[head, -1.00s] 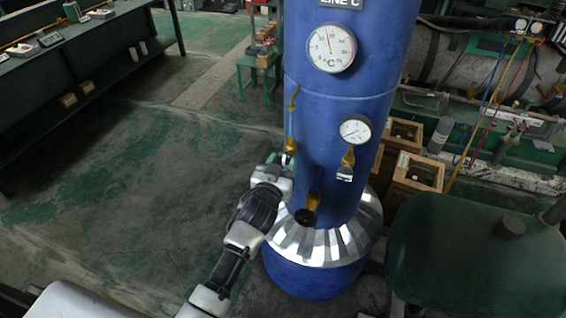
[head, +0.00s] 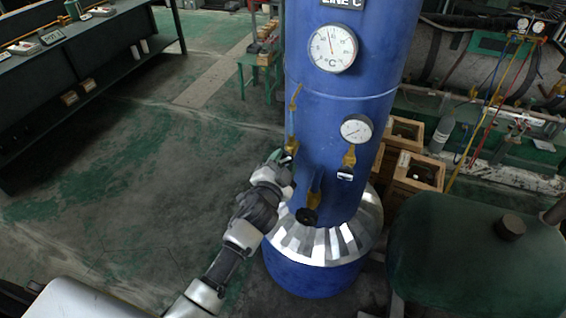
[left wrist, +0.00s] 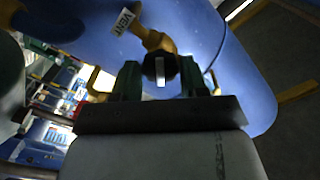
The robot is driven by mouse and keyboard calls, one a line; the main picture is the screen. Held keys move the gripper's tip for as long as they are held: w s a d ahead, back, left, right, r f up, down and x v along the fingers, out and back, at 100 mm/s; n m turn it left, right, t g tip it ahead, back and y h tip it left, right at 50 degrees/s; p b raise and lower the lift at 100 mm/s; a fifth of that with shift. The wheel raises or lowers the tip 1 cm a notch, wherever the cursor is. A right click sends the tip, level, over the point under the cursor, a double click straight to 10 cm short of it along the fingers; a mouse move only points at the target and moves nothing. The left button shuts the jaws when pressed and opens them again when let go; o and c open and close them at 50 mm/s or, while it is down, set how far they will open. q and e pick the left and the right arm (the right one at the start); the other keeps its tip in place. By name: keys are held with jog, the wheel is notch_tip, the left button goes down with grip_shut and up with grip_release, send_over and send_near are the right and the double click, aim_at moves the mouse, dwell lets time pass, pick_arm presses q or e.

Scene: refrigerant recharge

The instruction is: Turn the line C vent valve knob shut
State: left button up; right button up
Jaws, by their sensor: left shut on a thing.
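The blue line C column (head: 330,110) stands upright in the middle of the head view. A brass valve (head: 291,143) sits on its left side. My left gripper (head: 283,158) is at that valve, and the knob is mostly hidden there. In the left wrist view, a black round knob (left wrist: 160,68) with a white bar sits between the green fingertips of my left gripper (left wrist: 160,77), which is shut on it. The white bar runs upright in that picture. A brass fitting (left wrist: 153,40) joins the knob to the column, and a VENT tag (left wrist: 123,21) is beside it. My right gripper is not in view.
Below on the column is another brass valve with a black knob (head: 306,216). A dial gauge (head: 356,129) and a second brass fitting (head: 348,160) are to its right. A dark green tank (head: 450,255) stands at right. The floor left of the column is clear.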

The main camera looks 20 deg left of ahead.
pick_arm(q)
jog(key=m, duration=0.4)
dwell(0.3)
jog(key=m, duration=0.2)
jog(key=shift+r+m+p, duration=0.15)
jog(key=shift+m+p, duration=0.15)
jog(key=shift+m, duration=0.1)
jog(key=o, duration=0.6)
jog(key=shift+m, duration=0.6)
jog(key=shift+c, duration=0.2)
jog(key=shift+o, duration=1.7)
jog(key=shift+s, duration=0.15)
